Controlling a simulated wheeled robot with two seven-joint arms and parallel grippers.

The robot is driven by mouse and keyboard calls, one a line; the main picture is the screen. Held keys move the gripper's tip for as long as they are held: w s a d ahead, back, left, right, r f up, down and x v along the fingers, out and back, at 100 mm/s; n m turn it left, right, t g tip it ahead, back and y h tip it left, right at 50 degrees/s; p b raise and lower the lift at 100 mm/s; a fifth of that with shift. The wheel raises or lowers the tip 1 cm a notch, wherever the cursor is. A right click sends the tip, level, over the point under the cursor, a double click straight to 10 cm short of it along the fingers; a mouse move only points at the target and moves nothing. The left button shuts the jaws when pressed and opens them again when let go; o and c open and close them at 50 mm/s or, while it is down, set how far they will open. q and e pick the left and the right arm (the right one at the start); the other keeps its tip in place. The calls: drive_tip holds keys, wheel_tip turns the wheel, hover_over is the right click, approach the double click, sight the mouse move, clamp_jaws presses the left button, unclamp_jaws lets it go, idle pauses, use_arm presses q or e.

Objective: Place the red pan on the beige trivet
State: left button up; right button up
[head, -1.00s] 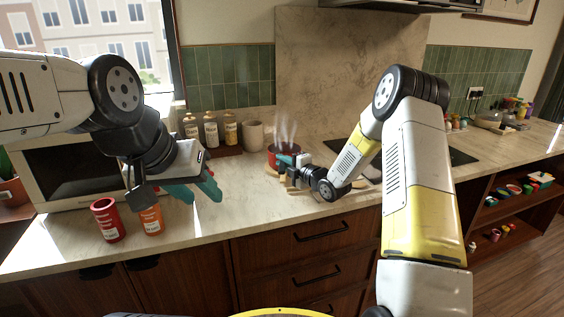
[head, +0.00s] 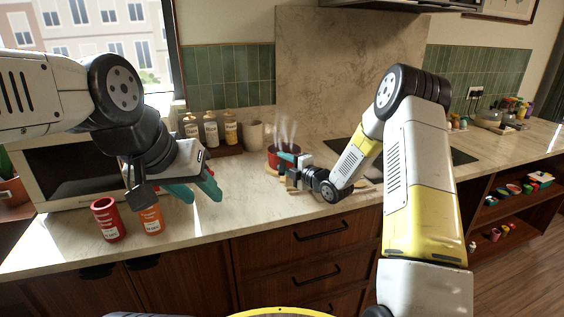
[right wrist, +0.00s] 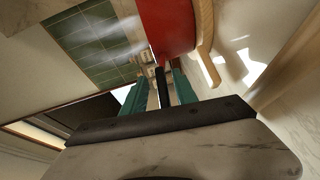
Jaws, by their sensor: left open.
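The red pan (head: 272,158) is at the back of the counter, beside the marble panel, with steam above it. It appears to rest on the beige trivet (head: 270,171), partly hidden by my right gripper (head: 288,167). In the right wrist view the red pan (right wrist: 170,28) lies against the wooden trivet (right wrist: 204,35). Its dark handle (right wrist: 160,88) runs between the green fingers of my right gripper (right wrist: 160,82), with gaps visible on both sides, so the jaws look open around it. My left gripper (head: 180,191) is open and empty above the counter at the left.
A red can (head: 108,220) and an orange can (head: 151,219) stand below my left gripper. Several bottles (head: 211,130) and a beige mug (head: 252,135) stand along the back wall. A microwave (head: 75,170) is at the left. The counter's front middle (head: 240,205) is clear.

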drive_tip(key=v, duration=1)
drive_tip(key=shift+s+d+r, duration=0.1)
drive_tip(key=shift+s+d, duration=0.1)
drive_tip(key=shift+s, duration=0.05)
drive_tip(key=shift+s+d+r, duration=0.1)
drive_tip(key=shift+d+r, duration=0.05)
drive_tip(key=s+d+r+m+g+h, duration=0.1)
drive_tip(key=s+d+r+m+h, duration=0.35)
drive_tip(key=r+m, duration=0.25)
drive_tip(key=s+d+r+m+g+h, duration=0.2)
drive_tip(key=s+d+r+m+h, duration=0.25)
drive_tip(key=r+m, duration=0.2)
drive_tip(key=s+a+r+m+g, duration=0.1)
drive_tip(key=s+m, duration=0.4)
drive_tip(key=s, duration=0.7)
drive_tip(key=s+a+r+m+g, duration=0.1)
drive_tip(key=s+m, duration=0.4)
drive_tip(key=s, duration=0.7)
drive_tip(key=a+g, duration=0.1)
drive_tip(key=g, duration=0.1)
drive_tip(key=shift+s+g+y, duration=0.3)
drive_tip(key=shift+s+y, duration=0.1)
drive_tip(key=shift+a+m, duration=0.1)
drive_tip(key=shift+m, duration=0.15)
